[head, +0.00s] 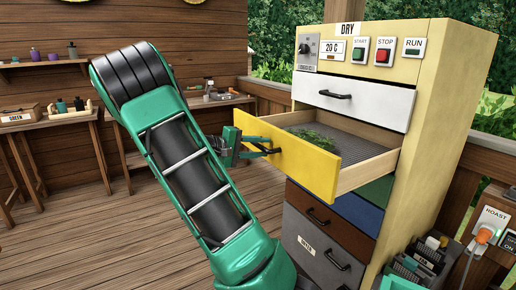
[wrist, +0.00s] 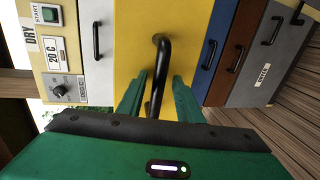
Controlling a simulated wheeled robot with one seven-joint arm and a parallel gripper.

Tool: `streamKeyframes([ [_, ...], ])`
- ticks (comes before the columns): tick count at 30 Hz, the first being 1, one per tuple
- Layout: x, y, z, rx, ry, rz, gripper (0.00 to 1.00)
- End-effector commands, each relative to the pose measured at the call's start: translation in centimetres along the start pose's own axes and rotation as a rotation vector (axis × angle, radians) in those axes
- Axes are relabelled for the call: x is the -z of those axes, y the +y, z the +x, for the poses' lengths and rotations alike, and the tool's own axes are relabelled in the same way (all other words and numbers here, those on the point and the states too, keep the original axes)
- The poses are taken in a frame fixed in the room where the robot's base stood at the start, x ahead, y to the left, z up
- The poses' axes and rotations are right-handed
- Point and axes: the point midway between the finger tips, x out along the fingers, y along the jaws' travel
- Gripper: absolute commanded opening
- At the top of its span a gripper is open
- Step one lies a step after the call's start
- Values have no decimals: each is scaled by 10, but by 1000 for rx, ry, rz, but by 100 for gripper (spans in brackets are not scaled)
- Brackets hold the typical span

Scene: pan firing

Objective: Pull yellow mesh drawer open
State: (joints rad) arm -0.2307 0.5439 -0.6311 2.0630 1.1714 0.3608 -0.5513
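The yellow mesh drawer (head: 291,156) stands well out of the cream cabinet in the head view. It has a yellow front, pale wooden sides and a grey mesh floor with green leaves on it. Its yellow front (wrist: 135,45) faces me in the wrist view, with a black bar handle (wrist: 163,60). My green gripper (head: 262,146) is at this front. In the wrist view my gripper's fingers (wrist: 160,78) stand apart on either side of the handle, with yellow showing between each finger and the bar. The handle is partly hidden by the fingers in the head view.
A shut white drawer (head: 352,100) is above; blue (head: 358,213), brown (head: 320,215) and grey (head: 318,250) drawers are below. The control panel (head: 360,50) is on top. A roast switch box (head: 492,222) stands at right. Wooden floor (head: 140,245) is open at left.

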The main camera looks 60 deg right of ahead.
Motion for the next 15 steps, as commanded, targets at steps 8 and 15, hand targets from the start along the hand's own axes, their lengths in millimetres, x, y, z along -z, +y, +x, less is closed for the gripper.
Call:
streamKeyframes([
  [8,1,2,-2,-2,3,4,32],
  [15,2,1,-34,-2,7,4,32],
])
